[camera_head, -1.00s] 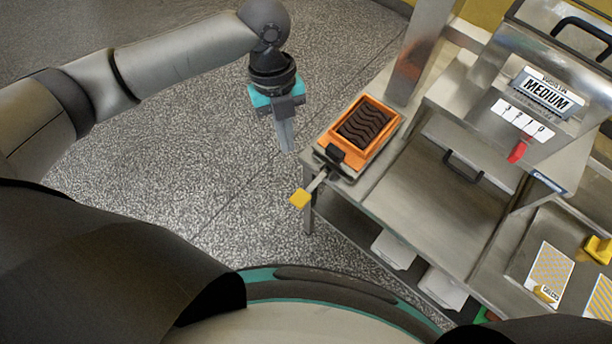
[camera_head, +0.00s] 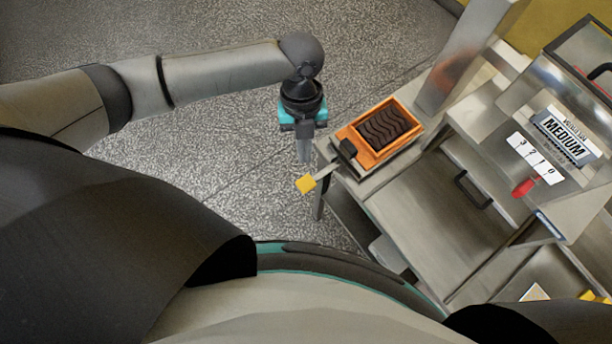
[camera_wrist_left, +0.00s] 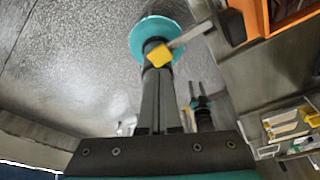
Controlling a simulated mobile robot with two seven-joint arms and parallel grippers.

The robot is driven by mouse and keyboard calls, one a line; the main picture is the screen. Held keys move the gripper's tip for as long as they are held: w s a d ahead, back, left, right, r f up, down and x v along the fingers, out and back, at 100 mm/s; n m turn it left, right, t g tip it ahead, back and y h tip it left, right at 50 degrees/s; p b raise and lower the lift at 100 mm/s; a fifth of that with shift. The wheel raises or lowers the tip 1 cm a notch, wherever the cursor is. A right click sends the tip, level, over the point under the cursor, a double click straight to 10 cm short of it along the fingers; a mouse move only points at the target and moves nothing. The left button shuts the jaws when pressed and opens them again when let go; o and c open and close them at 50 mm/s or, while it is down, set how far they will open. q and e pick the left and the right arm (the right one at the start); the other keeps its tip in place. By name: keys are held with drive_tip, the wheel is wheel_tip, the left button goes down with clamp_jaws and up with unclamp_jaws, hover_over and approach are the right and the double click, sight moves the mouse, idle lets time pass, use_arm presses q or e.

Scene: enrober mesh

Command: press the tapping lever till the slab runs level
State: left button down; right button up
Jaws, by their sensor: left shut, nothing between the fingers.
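The tapping lever (camera_head: 327,171) is a short metal bar with a yellow square tip (camera_head: 306,184). It sticks out at the lower left of an orange mould (camera_head: 415,131), which holds a dark brown slab (camera_head: 384,127) with a wavy ridged surface. My left gripper (camera_head: 304,160) points down, shut and empty, just above the yellow tip in the picture. In the left wrist view its fingers (camera_wrist_left: 159,72) end right by the yellow tip (camera_wrist_left: 159,56); I cannot tell if they touch. A small dark two-pronged shape (camera_wrist_left: 203,112) there may be my right gripper; its state is unclear.
A metal bench (camera_head: 430,215) with a black handle (camera_head: 470,190) lies right of the mould. A steel post (camera_head: 455,70) stands behind it. A "MEDIUM" sign (camera_head: 563,137) sits above a 3-2-1-0 scale with a red pointer (camera_head: 523,188). Open speckled floor (camera_head: 220,170) lies left.

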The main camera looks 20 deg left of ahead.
sight(305, 179)
use_arm(q)
drive_tip(key=shift+b+x, duration=3)
drive_tip(key=shift+x, duration=0.4)
drive_tip(key=b+x, duration=0.1)
drive_tip(key=x, duration=0.1)
drive_tip(key=shift+w+a+f+b, duration=0.1)
drive_tip(key=shift+w+f+b, duration=0.05)
drive_tip(key=shift+f+b, duration=0.2)
drive_tip(key=shift+w+r, duration=0.2)
drive_tip(key=shift+w+a+r+p, duration=0.15)
drive_tip(key=shift+w+a+r, duration=0.15)
drive_tip(key=shift+w, duration=0.3)
drive_tip(key=shift+w+a+r+p, duration=0.15)
drive_tip(key=shift+w+a, duration=0.15)
drive_tip(key=shift+w, duration=0.35)
drive_tip(key=v, duration=1.5)
drive_tip(key=shift+p, duration=0.45)
